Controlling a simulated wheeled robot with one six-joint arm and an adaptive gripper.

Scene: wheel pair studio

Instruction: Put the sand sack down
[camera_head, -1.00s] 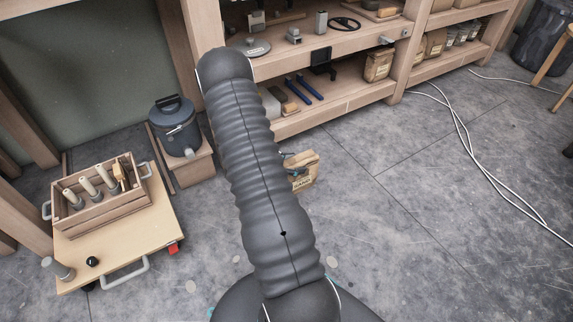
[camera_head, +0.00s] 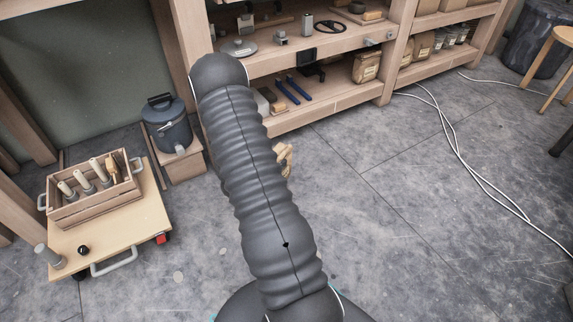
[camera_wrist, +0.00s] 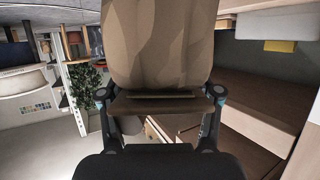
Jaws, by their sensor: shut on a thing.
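The sand sack (camera_wrist: 158,45) is a brown paper bag that fills the upper middle of the wrist view. My gripper (camera_wrist: 160,97) is shut on it, with one finger at each side. In the head view only a tan edge of the sack (camera_head: 285,158) shows beside my dark ribbed arm, which hides the rest of it and the gripper. I cannot tell what is directly under the sack.
A wooden shelf unit (camera_head: 330,108) with tools and other paper sacks (camera_head: 366,68) stands behind. At left are a dark lidded bucket (camera_head: 168,125) and a low cart (camera_head: 130,215) with a wooden crate (camera_head: 95,208). White cables (camera_head: 460,150) cross the floor at right. Floor between is clear.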

